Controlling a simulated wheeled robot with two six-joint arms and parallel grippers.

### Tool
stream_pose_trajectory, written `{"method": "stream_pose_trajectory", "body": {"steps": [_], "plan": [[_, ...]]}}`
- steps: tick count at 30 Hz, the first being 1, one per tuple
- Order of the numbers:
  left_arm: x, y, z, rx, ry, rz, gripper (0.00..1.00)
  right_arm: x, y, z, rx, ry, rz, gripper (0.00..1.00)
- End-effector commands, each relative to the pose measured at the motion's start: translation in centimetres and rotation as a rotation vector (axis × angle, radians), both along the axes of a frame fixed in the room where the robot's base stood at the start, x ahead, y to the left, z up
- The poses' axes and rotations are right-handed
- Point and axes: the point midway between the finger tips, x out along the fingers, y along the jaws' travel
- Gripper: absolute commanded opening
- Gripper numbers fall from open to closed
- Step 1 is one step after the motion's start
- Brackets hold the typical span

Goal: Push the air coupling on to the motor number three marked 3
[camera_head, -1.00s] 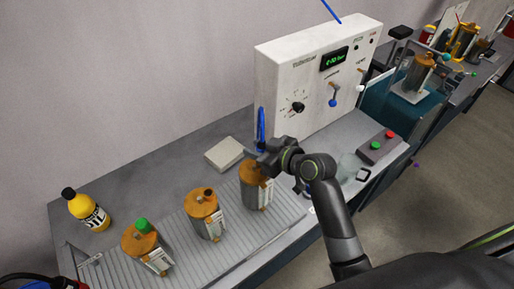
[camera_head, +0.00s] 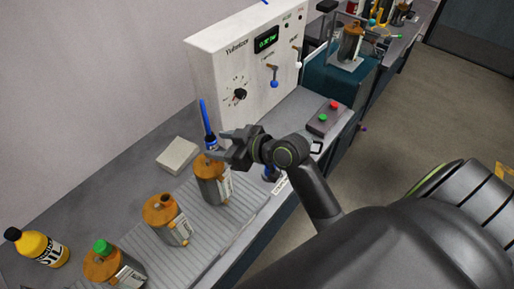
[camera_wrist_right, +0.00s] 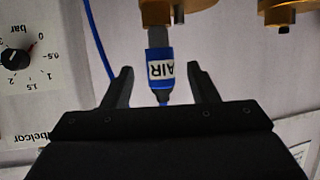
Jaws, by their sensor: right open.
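The blue air coupling (camera_wrist_right: 160,72), labelled AIR, is between the open fingers of my right gripper (camera_wrist_right: 160,90). It lines up with the metal port under the orange top (camera_wrist_right: 172,12) of a motor and appears to meet it; I cannot tell how far it is pushed on. In the head view the coupling (camera_head: 211,141) stands upright on top of the rightmost motor (camera_head: 210,184), its blue hose rising from it. My right gripper (camera_head: 224,146) is beside it, open. The motor's number is not readable. My left gripper is not in view.
A middle motor (camera_head: 166,219) and a green-capped motor (camera_head: 112,267) stand on the ribbed strip. A yellow oil bottle (camera_head: 38,247), a pale block (camera_head: 178,155), the white control panel (camera_head: 225,75) and a button box (camera_head: 328,118) are nearby.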

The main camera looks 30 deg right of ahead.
Motion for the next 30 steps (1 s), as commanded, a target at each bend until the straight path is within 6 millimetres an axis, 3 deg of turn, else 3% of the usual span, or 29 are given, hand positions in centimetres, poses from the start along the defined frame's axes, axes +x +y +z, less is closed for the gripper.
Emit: {"method": "stream_pose_trajectory", "body": {"steps": [6,15,30], "plan": [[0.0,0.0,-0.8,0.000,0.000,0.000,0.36,-3.3,-2.2,1.4,-0.008,-0.001,0.001,0.53],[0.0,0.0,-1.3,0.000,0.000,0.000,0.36,-6.6,-4.3,3.1,-0.006,0.001,0.001,0.53],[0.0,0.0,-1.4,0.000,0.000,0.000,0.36,-9.3,-5.9,4.5,0.000,0.001,0.001,0.53]]}}
